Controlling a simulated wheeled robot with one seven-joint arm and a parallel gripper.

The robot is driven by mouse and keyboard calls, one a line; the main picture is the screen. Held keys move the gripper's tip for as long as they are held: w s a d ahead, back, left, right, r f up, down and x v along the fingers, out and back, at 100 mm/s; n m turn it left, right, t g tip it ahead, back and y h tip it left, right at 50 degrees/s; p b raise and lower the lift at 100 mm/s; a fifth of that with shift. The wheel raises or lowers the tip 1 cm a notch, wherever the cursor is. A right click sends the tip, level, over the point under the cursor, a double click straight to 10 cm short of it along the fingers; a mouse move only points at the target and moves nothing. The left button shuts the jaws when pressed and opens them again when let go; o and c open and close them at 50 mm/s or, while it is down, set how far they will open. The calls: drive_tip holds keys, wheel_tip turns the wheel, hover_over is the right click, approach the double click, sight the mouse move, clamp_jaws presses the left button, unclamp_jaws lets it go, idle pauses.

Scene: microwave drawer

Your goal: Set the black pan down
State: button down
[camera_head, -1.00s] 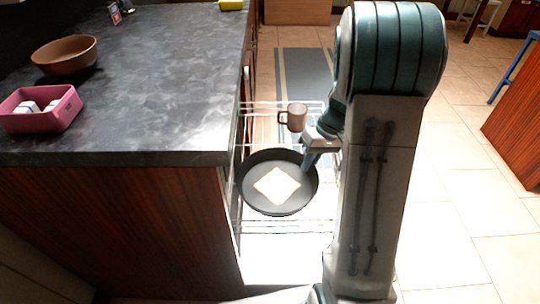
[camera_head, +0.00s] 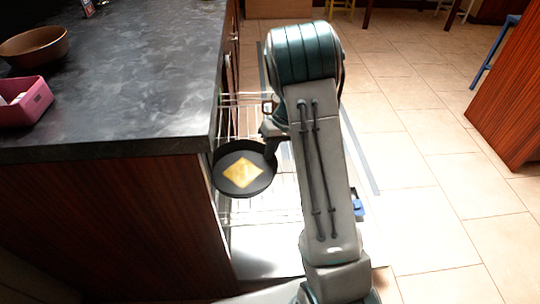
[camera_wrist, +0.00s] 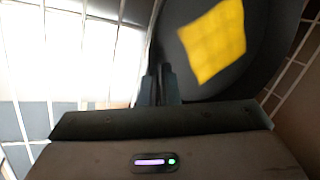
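The black pan (camera_head: 228,183) is at the right side of the counter, over the wire rack (camera_head: 262,214). A flat yellow square of food (camera_head: 243,173) lies in it. My gripper (camera_head: 270,148) is at the pan's right rim. In the wrist view the two fingers (camera_wrist: 160,86) are close together at the rim of the pan (camera_wrist: 265,62), shut on it. The yellow square (camera_wrist: 214,42) shows there too. Whether the pan's underside touches the rack cannot be told.
The dark counter (camera_head: 130,95) stands left of the pan, with a brown bowl (camera_head: 34,46) and a pink box (camera_head: 24,104) on it. Tiled floor (camera_head: 420,190) is open to the right.

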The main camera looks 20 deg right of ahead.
drive_tip(key=shift+f, duration=0.5)
drive_tip(key=shift+f, duration=0.15)
drive_tip(key=c, duration=1.7)
unclamp_jaws()
